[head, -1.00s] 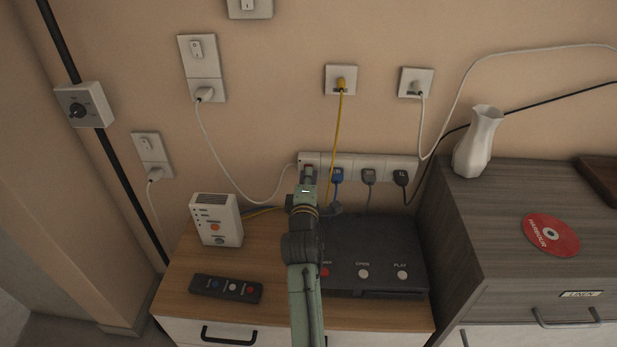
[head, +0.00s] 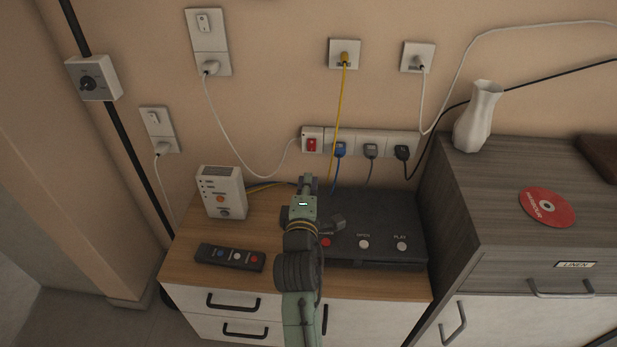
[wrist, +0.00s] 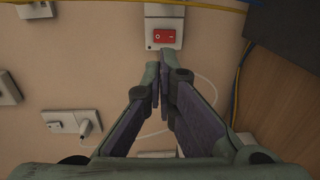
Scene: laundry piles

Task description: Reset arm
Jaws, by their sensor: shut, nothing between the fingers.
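My gripper (head: 307,182) is in front of the wall, above the wooden cabinet and at the left edge of the black player box. In the wrist view my gripper's two fingers (wrist: 160,75) meet at their tips, with nothing between them. The red rocker switch (head: 311,145) sits at the left end of the white power strip. It also shows in the wrist view (wrist: 164,37), beyond the fingertips and apart from them. My arm reaches up from the bottom of the head view and hides part of the cabinet top.
The black player (head: 380,232) and a white router (head: 222,192) stand on the cabinet (head: 183,258), with a remote (head: 230,257) in front. Blue, grey and black plugs fill the strip (head: 358,137). A yellow cable (head: 339,110) hangs nearby. A vase (head: 477,118) and red disc (head: 547,207) rest on the grey dresser.

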